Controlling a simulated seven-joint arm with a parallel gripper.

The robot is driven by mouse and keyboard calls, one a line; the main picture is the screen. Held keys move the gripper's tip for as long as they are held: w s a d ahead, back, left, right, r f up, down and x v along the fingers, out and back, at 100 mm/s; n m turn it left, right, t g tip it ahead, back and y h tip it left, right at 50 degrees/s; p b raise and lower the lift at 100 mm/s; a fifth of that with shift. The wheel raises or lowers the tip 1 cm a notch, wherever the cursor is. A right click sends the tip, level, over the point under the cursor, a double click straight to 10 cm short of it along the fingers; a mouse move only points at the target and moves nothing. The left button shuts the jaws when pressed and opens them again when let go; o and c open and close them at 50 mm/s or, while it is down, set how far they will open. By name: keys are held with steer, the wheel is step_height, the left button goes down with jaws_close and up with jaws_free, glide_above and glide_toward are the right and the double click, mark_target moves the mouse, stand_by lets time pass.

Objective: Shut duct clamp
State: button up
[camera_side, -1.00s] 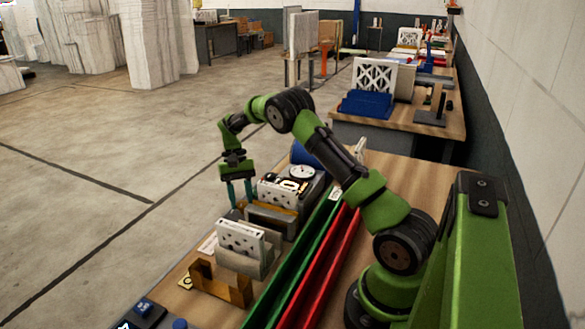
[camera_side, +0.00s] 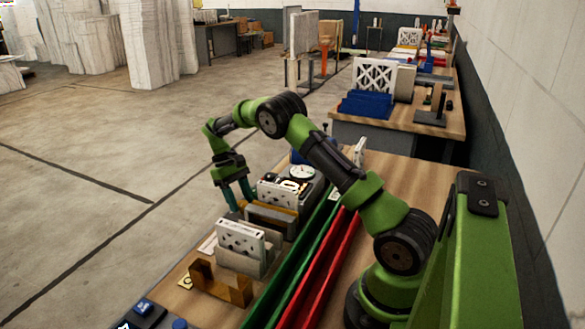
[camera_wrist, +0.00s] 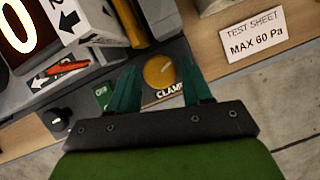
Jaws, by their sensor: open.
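The clamp knob (camera_wrist: 159,71) is round and orange-yellow, with a light pointer line towards the upper right. It sits on a grey panel beside a partly covered "CLAMP" label (camera_wrist: 170,92). In the wrist view my gripper (camera_wrist: 158,66) is open, with its two teal fingers on either side of the knob; I cannot tell whether they touch it. In the side view my gripper (camera_side: 239,201) points down at the near left side of the grey test unit (camera_side: 270,218). The knob cannot be made out in that view.
A "TEST SHEET MAX 60 Pa" card (camera_wrist: 255,34) lies nearby. White boxed filters (camera_side: 240,238), a brown bracket (camera_side: 220,284), and green (camera_side: 297,262) and red (camera_side: 320,266) channels crowd the table.

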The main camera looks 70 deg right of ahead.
steer(key=n+h, duration=0.1)
steer(key=n, duration=0.3)
steer(key=n+h, duration=0.1)
steer(key=n, duration=0.1)
steer(key=shift+a+r+h, duration=0.1)
steer(key=shift+a+h, duration=0.2)
steer(key=shift+w+r+n, duration=0.15)
steer(key=shift+r+n, duration=0.1)
steer(key=shift+n, duration=0.65)
steer(key=v, duration=1.5)
steer(key=s+a+r+m+t+y, duration=0.1)
steer(key=s+a+m+t, duration=0.2)
steer(key=s+a, duration=0.2)
steer(key=s+a+r+m+t+y, duration=0.1)
steer(key=s+a, duration=0.4)
steer(key=s, duration=0.5)
steer(key=s+a+r+m+t+y, duration=0.1)
steer(key=s+a+r+m+t, duration=0.2)
steer(key=s+a+m+t, duration=0.2)
steer(key=shift+s+a+r+t, duration=0.25)
steer(key=shift+s+a+t, duration=0.3)
steer(key=shift+s, duration=0.8)
steer(key=shift+o, duration=0.2)
